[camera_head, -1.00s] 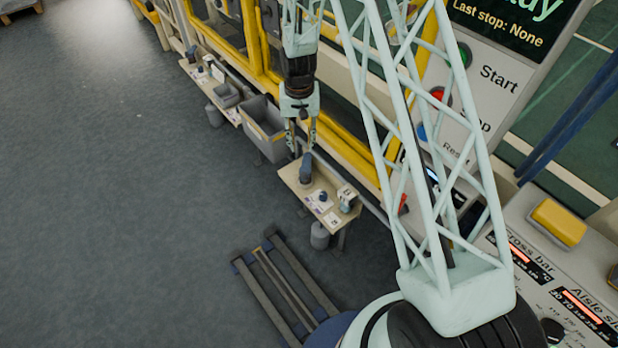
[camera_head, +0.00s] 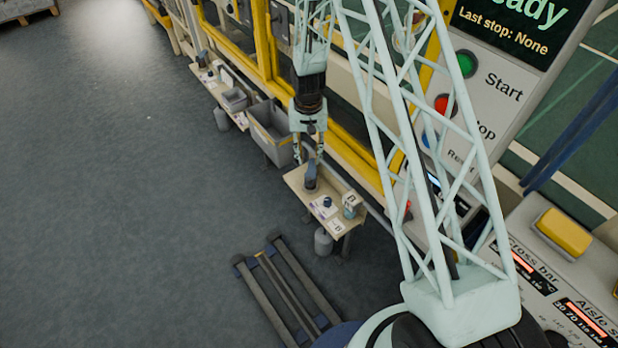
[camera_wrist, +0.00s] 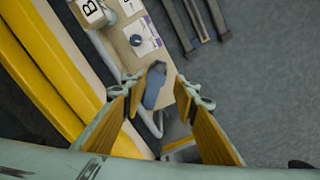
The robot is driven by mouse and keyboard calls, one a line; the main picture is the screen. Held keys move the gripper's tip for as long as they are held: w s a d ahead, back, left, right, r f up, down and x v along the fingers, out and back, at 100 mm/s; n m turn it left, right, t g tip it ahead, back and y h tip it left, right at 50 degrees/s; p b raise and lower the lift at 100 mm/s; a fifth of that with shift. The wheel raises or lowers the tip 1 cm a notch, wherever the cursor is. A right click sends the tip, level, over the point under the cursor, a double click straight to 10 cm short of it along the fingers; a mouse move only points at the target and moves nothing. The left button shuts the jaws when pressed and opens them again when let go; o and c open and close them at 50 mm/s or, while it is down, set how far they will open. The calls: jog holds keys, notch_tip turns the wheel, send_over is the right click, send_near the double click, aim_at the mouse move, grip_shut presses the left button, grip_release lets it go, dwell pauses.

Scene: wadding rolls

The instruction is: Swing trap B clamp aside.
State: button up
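The trap B clamp appears as a blue-grey upright handle (camera_head: 311,177) at the back left of a small beige shelf (camera_head: 297,181). In the wrist view the clamp (camera_wrist: 155,84) lies between the tips of my two yellow-padded fingers, with gaps on both sides. My gripper (camera_head: 308,157) is open, pointing down just above the clamp. I cannot tell whether a finger touches it. The clamp's lower part is hard to make out.
A dark round knob (camera_wrist: 137,40) and paper labels sit on the shelf beside the clamp. A grey bin (camera_head: 270,133) and a second shelf stand farther along the yellow-framed machine (camera_head: 350,133). Dark floor rails (camera_head: 285,285) lie in front. The floor to the left is open.

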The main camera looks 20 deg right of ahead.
aim_at(309, 178)
jog(key=shift+f+b, duration=1.15)
jog(key=shift+f, duration=5.05)
jog(key=shift+c, duration=0.6)
grip_shut()
